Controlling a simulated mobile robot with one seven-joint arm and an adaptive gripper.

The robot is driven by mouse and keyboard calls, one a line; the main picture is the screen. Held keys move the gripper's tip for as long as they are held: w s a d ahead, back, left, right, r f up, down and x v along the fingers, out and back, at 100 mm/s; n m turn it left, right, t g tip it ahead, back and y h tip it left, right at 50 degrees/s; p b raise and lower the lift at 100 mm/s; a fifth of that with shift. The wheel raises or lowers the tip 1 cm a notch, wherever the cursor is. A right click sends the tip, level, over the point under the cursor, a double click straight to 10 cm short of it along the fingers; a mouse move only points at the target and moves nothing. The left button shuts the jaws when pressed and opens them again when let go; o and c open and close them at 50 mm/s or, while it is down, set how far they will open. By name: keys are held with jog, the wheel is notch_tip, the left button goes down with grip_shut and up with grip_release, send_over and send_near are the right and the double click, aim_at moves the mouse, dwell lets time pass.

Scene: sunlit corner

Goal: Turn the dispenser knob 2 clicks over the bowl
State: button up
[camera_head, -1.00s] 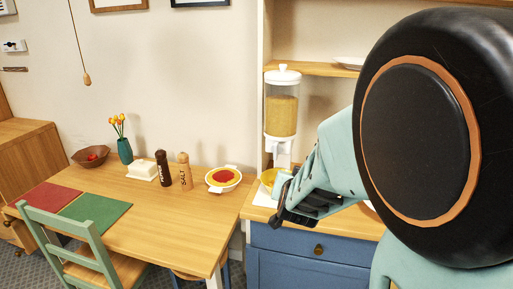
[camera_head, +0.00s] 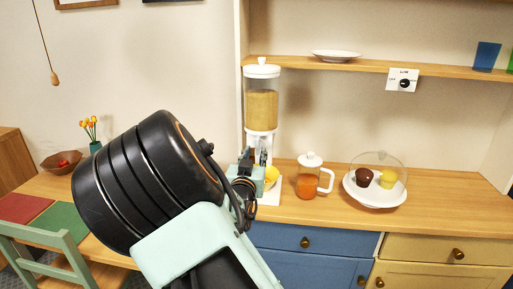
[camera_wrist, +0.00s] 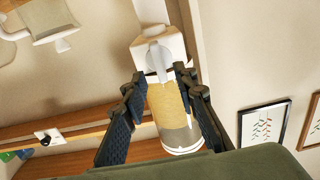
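The dispenser (camera_head: 262,108) has a clear jar of tan grain, a white lid and a white lower housing. It stands upright on the counter. In the wrist view it appears upside down, with its white housing (camera_wrist: 150,42) and a pale knob (camera_wrist: 158,62). My gripper (camera_head: 258,158) is in front of the housing. Its two dark fingers are apart on either side of the knob in the wrist view (camera_wrist: 160,78); contact cannot be told. The yellow bowl (camera_head: 271,176) sits below the spout, partly hidden by my gripper.
Right of the dispenser stand an orange juice jug (camera_head: 308,182) and a glass-domed cake plate (camera_head: 375,192). A shelf (camera_head: 350,65) with a white plate (camera_head: 336,55) and a small dial card (camera_head: 403,80) runs above. The counter's right end is clear.

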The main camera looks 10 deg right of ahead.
aim_at(257, 146)
jog(key=shift+x, duration=2.3)
grip_shut()
